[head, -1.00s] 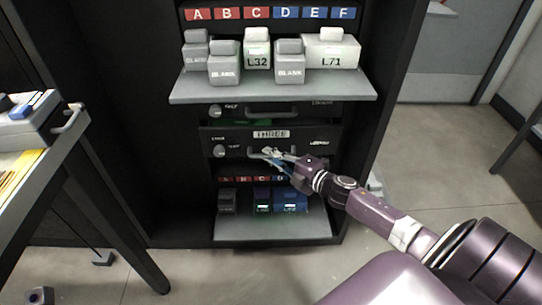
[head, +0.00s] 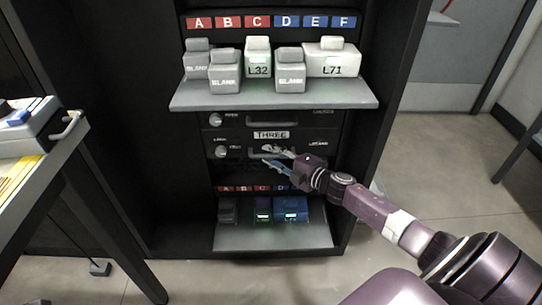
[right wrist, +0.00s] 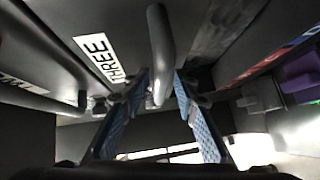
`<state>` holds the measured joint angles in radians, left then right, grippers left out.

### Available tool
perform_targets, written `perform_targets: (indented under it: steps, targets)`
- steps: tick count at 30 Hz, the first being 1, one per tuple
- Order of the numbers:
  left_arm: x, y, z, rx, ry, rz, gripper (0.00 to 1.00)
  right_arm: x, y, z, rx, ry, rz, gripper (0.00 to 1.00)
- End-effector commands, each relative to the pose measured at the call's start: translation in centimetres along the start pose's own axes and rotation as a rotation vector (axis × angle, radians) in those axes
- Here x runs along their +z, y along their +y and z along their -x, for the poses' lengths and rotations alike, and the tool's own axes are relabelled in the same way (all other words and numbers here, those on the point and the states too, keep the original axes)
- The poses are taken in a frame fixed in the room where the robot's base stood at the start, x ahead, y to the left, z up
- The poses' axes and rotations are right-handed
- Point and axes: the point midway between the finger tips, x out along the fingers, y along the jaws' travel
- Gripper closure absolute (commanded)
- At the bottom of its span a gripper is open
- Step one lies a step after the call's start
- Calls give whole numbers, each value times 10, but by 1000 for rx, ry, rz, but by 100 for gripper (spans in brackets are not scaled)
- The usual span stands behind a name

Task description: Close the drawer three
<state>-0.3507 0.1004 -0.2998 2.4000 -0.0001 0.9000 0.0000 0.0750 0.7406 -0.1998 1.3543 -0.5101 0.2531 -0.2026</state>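Drawer three (head: 240,146) is a dark drawer front with a white THREE label (head: 271,135), in the middle of the black cabinet in the head view. It looks flush or nearly flush with the cabinet; a small remaining gap would be hard to see. My right gripper (head: 270,158) is at its handle (head: 256,154). In the right wrist view, the gripper (right wrist: 160,88) is open, with blue pads apart on either side of the handle bar (right wrist: 160,45). Contact with the bar cannot be told. The label (right wrist: 97,58) also shows there. My left gripper is out of view.
Above drawer three is another drawer (head: 235,118), under a grey shelf (head: 190,97) with several labelled blocks. Below is a lower shelf (head: 272,236) with dark, purple and blue blocks. A table (head: 55,160) stands at the left. Floor (head: 435,160) is clear at the right.

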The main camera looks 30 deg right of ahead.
Motion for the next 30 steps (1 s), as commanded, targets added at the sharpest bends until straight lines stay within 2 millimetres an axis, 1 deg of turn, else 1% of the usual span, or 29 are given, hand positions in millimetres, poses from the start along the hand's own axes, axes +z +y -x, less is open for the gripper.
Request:
perform_targets:
  steps: [7,11,14,24,30]
  targets:
    - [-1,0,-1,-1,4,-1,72,0,0,2,1,2,0,72]
    - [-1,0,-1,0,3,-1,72,-1,-1,12,-2,2,0,72]
    - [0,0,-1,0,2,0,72,-1,-2,25,-3,2,-1,72]
    - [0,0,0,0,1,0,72,-1,-2,80,-3,3,-1,72]
    - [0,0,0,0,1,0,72,-1,-1,105,-1,2,-1,72]
